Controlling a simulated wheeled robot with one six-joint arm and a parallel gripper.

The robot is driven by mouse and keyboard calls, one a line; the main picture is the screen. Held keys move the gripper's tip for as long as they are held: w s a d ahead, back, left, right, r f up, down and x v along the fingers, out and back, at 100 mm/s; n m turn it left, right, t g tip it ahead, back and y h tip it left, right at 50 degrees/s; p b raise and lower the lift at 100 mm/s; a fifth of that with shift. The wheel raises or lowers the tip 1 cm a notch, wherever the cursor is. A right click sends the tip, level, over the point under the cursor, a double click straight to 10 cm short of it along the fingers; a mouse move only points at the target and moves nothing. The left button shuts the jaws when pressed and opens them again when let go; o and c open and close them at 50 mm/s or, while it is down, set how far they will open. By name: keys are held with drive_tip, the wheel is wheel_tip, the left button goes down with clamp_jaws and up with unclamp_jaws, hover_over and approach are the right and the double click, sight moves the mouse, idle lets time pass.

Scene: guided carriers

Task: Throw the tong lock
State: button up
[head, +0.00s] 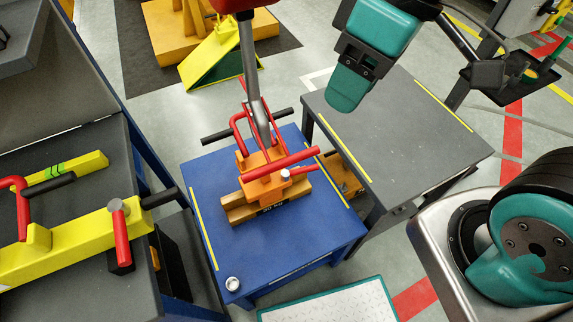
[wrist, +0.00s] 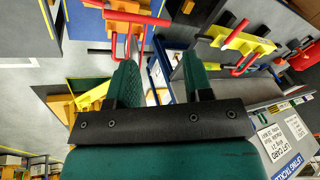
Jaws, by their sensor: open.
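An orange tong (head: 262,188) with red handles sits over a wooden block (head: 238,208) on a blue table (head: 318,236). A small red lever with a silver knob (head: 285,174) shows on its right side; I cannot tell for sure whether this is the lock. A grey hanging bar (head: 250,70) reaches down to the tong's top. My teal gripper (head: 348,90) is above and right of the tong, apart from it, over the grey table. In the wrist view my gripper (wrist: 158,85) has its two fingers spread with nothing between. The tong shows there (wrist: 125,8) at the top edge.
A grey table (head: 400,130) stands right of the blue one. A yellow tool with red and black handles (head: 75,235) lies on the left bench. A small silver cylinder (head: 232,284) is at the blue table's front corner. A yellow-green wedge (head: 222,58) is behind.

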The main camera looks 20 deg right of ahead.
drive_tip(key=w+d+f+n+h+b, duration=0.15)
drive_tip(key=w+f+n+b, duration=0.35)
drive_tip(key=w+f+b, duration=0.7)
drive_tip(key=n+g+h+b, duration=0.2)
drive_tip(key=n+b, duration=0.3)
drive_tip(key=b, duration=0.1)
approach(305, 168)
drive_tip(key=f, duration=0.3)
drive_tip(key=s+f+b, duration=0.1)
drive_tip(key=f, duration=0.2)
drive_tip(key=f+b, duration=0.1)
drive_tip(key=f, duration=0.2)
drive_tip(key=shift+s, duration=0.35)
clamp_jaws()
